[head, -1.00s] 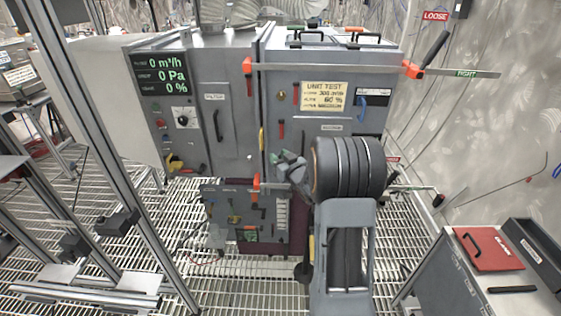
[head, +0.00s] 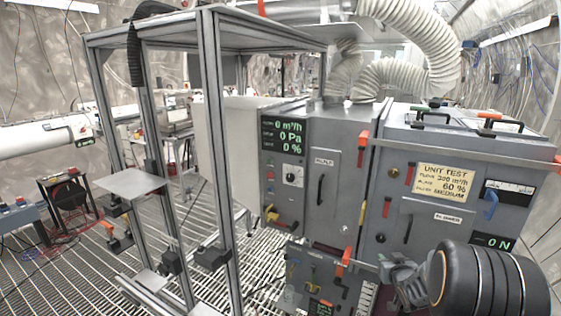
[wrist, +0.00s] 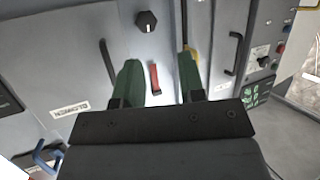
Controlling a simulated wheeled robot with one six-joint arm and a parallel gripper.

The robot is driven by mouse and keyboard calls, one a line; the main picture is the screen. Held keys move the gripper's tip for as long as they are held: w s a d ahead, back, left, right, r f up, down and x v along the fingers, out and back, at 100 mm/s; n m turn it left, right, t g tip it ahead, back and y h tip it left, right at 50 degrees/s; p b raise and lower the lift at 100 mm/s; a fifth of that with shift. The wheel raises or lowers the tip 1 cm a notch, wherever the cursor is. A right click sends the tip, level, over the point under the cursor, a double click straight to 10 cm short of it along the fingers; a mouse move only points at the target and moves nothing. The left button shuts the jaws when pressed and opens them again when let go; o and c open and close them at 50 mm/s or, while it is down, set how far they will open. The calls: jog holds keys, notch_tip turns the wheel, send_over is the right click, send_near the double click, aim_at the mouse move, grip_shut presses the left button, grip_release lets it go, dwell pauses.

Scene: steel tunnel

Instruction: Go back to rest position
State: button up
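In the wrist view my gripper (wrist: 158,80) shows two green fingers, set well apart with nothing between them. Behind the gap is the grey face of the test unit (head: 400,150), with a red latch (wrist: 155,79) and a black knob (wrist: 146,21). In the head view my arm is at the lower right, in front of the unit. The gripper end is small there, and its fingers cannot be made out.
An aluminium frame (head: 212,150) stands left of the unit, with a small metal plate (head: 135,183) on it. The unit's display (head: 284,135) reads zeros. White ducts (head: 405,75) run above. Grated floor (head: 60,262) is open at the lower left.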

jog(key=s+a+f+m+g+h, duration=0.1)
jog(key=s+a+g, duration=0.1)
jog(key=s+g, duration=0.3)
jog(key=s+a+m+g, duration=0.1)
jog(key=s+a+g, duration=0.25)
jog(key=s, duration=0.45)
jog(key=s+a+r+n+y, duration=0.1)
jog(key=s+a+r, duration=0.4)
jog(key=s+a, duration=0.1)
jog(key=s+a+r+n+g+y, duration=0.1)
jog(key=s+a+r, duration=0.3)
jog(key=s+a, duration=0.2)
jog(key=shift+a+r+n+y+p, duration=0.3)
jog(key=shift+a+r+n+p, duration=0.1)
jog(key=shift+a, duration=0.7)
jog(key=shift+s+d+g, duration=0.1)
jog(key=shift+g, duration=0.15)
